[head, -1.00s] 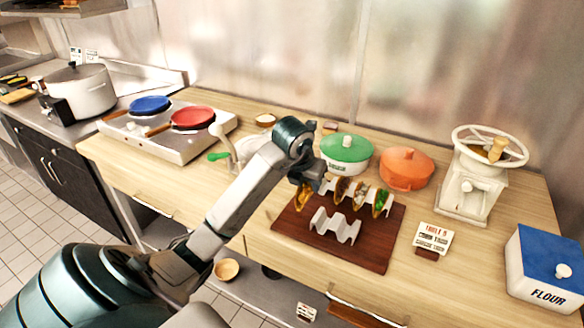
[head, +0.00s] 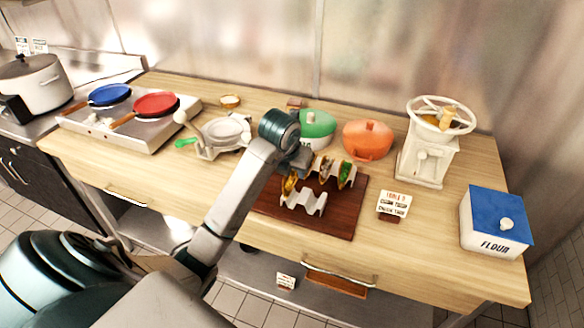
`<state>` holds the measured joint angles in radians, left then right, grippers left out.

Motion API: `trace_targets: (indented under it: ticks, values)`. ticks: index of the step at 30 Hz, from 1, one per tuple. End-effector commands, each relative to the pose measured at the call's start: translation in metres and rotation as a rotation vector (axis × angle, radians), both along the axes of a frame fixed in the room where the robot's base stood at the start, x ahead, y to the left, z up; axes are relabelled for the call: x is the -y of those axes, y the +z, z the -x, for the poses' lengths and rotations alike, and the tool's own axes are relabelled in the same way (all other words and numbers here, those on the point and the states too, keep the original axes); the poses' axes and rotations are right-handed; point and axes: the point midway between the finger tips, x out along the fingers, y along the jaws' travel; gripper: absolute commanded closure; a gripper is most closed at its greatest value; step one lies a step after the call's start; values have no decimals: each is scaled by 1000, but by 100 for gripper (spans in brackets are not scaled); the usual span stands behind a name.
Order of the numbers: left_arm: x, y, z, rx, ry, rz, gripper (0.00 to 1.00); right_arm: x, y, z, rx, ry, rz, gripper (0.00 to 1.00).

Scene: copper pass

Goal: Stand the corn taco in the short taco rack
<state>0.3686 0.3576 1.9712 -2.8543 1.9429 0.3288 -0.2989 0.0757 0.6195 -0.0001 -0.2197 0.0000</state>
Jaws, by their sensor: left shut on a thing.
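The corn taco (head: 288,184), a yellow folded shell, hangs in my left gripper (head: 293,174), which is shut on it. The gripper is over the left part of a dark wooden board (head: 340,215). The short taco rack (head: 303,203), a white wavy stand, sits empty on the board, just right of and in front of the taco. A longer rack behind it holds tacos with green and other fillings (head: 344,171). My wrist hides part of the taco and of the longer rack. My right gripper is not in view.
A burner with pans (head: 135,125) is at left.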

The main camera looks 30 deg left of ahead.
Motion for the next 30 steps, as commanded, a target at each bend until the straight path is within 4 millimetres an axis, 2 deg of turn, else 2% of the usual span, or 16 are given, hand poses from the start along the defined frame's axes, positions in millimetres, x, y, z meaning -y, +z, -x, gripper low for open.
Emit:
trace_targets:
  ticks: [15, 30]
  values:
    - [0, -40, 0, 0, 0, 0, 90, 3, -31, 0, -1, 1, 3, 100]
    - [0, -71, 0, 1, 0, 0, 90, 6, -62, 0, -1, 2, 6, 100]
